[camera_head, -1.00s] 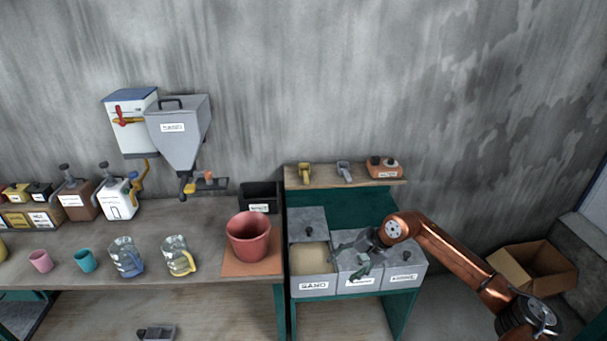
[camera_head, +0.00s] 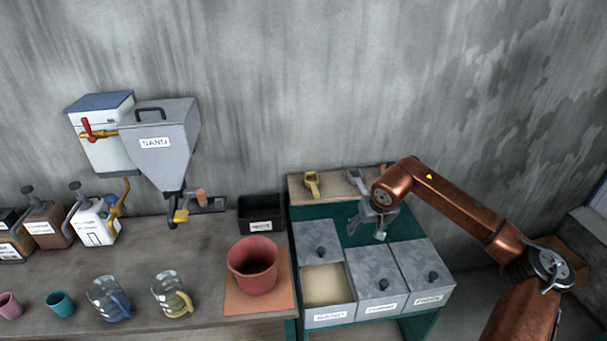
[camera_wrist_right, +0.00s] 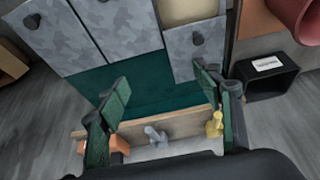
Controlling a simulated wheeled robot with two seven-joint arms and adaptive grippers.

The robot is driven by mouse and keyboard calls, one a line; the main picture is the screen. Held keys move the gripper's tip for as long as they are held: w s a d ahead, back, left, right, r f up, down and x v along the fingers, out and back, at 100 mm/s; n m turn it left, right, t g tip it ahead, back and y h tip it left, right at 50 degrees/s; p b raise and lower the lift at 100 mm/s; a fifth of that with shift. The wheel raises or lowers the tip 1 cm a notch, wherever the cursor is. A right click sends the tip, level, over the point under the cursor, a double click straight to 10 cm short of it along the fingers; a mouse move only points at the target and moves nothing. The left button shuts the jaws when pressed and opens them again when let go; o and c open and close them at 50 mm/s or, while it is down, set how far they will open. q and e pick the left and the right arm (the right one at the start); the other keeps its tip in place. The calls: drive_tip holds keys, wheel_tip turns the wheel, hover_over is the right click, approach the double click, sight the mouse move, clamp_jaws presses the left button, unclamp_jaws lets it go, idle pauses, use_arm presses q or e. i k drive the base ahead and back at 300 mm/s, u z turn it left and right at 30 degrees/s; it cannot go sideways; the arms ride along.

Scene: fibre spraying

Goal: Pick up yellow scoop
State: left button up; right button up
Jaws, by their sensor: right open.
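The yellow scoop (camera_head: 312,184) lies on the wooden shelf (camera_head: 335,191) above the grey bins, at the shelf's left end. In the right wrist view the yellow scoop (camera_wrist_right: 215,124) shows beside one fingertip. My right gripper (camera_head: 375,228) is open and empty, in front of the shelf and to the right of the scoop. Its two green-padded fingers (camera_wrist_right: 163,85) are spread wide in the wrist view. A grey scoop (camera_head: 356,180) lies on the shelf, partly behind my gripper; it also shows between the fingers in the wrist view (camera_wrist_right: 155,136). My left gripper is out of view.
Grey lidded bins (camera_head: 378,285) stand below the shelf; the left one is open with sand (camera_head: 325,285). A red pot (camera_head: 252,266) and a black box (camera_head: 262,214) stand to the left. An orange object (camera_wrist_right: 118,147) sits at the shelf's other end.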

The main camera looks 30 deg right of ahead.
sight(311, 180)
drive_tip(key=i, duration=1.15)
